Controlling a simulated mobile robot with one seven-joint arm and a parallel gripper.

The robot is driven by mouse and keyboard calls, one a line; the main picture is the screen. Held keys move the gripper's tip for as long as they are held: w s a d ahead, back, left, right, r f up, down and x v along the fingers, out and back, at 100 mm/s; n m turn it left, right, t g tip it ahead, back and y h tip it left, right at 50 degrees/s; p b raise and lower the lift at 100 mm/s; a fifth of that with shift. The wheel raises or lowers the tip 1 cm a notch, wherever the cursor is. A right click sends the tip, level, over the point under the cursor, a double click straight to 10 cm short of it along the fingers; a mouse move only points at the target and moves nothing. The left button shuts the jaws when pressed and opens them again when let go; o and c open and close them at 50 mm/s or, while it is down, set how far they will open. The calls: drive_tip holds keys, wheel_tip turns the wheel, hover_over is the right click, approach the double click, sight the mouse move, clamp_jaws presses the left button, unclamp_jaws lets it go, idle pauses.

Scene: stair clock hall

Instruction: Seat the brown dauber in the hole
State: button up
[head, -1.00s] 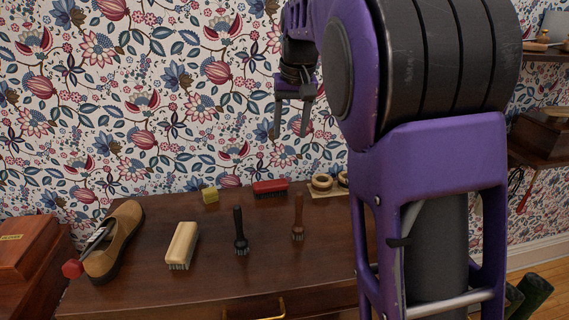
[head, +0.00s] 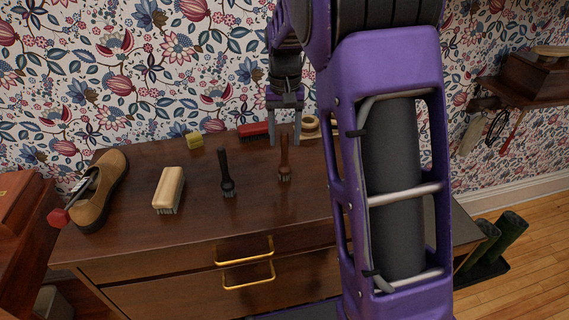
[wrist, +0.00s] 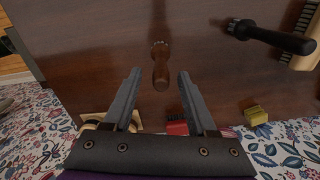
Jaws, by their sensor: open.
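The brown dauber (head: 284,160) appears to stand on the dark wooden dresser top, bristles down and handle up. In the wrist view the brown dauber (wrist: 160,72) lies in line with the gap between the fingers. My gripper (head: 284,141) is open and empty, pointing down, with its fingertips around or just above the handle's top; I cannot tell whether they touch it. The open fingers also show in the wrist view (wrist: 160,92). A pale board with wooden rings (head: 310,124) stands behind and right of the dauber, partly hidden by my arm; I cannot make out the hole.
On the dresser top (head: 200,222) stand a black dauber (head: 226,176), a pale wooden brush (head: 169,190), a yellow block (head: 194,139), a red brush (head: 253,131) and a brown shoe (head: 98,192). The black dauber is left of the brown one. The dresser's front middle is clear.

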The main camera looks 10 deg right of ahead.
sight(284, 167)
wheel_tip(284, 167, down, 5)
drive_tip(key=shift+s+a+f+b, duration=0.1)
drive_tip(key=shift+s+b, duration=0.05)
drive_tip(key=shift+b, duration=0.15)
clamp_jaws()
idle(0.3)
